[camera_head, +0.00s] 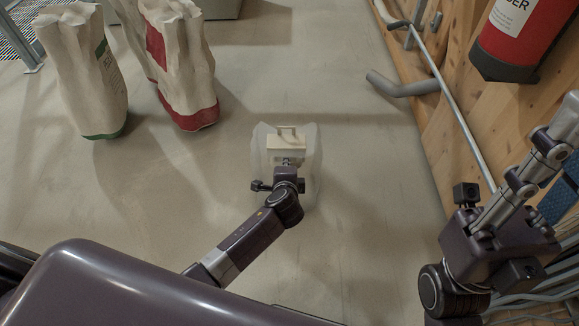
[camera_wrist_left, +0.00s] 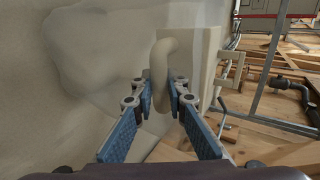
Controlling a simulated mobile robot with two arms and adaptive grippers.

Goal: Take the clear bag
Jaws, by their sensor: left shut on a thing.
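The clear bag (camera_head: 315,165) stands upright on the floor in the middle of the head view, a see-through bag around a pale carton with a handle (camera_head: 287,145). My left gripper (camera_head: 286,172) is at its near side and hides part of it. In the left wrist view my left gripper (camera_wrist_left: 161,92) is shut on a pale curved loop (camera_wrist_left: 163,62), which looks like the bag's handle; the carton (camera_wrist_left: 198,60) shows just beyond. My right gripper (camera_head: 563,165) is at the right edge, empty, its fingers apart and partly cut off.
Paper sacks with green (camera_head: 85,75) and red (camera_head: 185,70) bottoms stand at the upper left. A wooden wall (camera_head: 440,80) with a metal rail and a red extinguisher (camera_head: 525,35) is on the right. The floor around the bag is clear.

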